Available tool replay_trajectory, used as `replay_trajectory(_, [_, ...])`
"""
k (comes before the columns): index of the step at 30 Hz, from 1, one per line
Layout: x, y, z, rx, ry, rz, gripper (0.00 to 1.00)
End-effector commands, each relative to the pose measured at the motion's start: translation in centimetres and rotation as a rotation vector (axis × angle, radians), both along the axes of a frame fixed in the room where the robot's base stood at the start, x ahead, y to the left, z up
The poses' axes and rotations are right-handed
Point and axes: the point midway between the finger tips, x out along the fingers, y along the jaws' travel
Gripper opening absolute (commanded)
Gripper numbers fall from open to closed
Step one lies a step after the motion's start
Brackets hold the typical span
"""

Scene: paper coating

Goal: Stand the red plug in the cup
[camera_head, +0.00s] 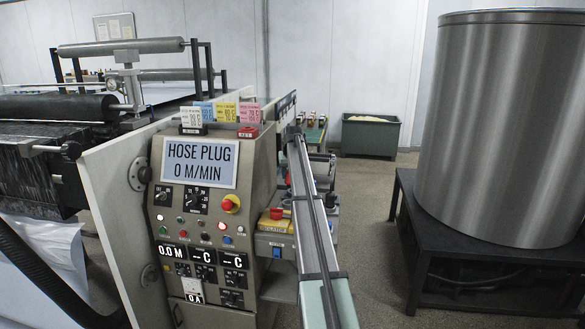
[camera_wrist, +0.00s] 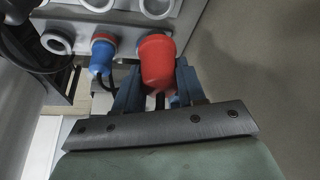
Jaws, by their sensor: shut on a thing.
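In the wrist view, my gripper (camera_wrist: 157,72) is shut on the red plug (camera_wrist: 156,58), with one blue-grey finger on each side of it. The plug's rounded body points away from my palm. White round cups with open rims (camera_wrist: 157,8) lie beyond it at the top, partly cut off by the frame. I cannot tell which cup the task names, or whether the plug touches one. In the head view, my arm runs toward the machine's right side, and the plug in my grip cannot be made out clearly.
A blue plug (camera_wrist: 103,52) with a red end and a black cable sits left of the red plug, beside a white ring (camera_wrist: 56,42). In the head view are a control panel (camera_head: 205,215), a yellow isolator box with red knob (camera_head: 277,213), and a large metal drum (camera_head: 500,120) at right.

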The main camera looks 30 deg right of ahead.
Motion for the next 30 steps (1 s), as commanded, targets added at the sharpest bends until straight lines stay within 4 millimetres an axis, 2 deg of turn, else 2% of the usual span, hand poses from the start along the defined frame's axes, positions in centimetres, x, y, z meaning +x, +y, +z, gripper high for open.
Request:
replay_trajectory(3, [-0.09,0.57,-0.04,0.001,0.0,0.103,0.07])
replay_trajectory(9, [-0.01,0.71,-0.06,0.0,0.0,0.198,0.07])
replay_trajectory(23, [-0.01,0.71,-0.06,0.0,0.0,0.209,0.07])
replay_trajectory(30, [-0.01,0.72,-0.83,0.0,0.0,0.209,0.07])
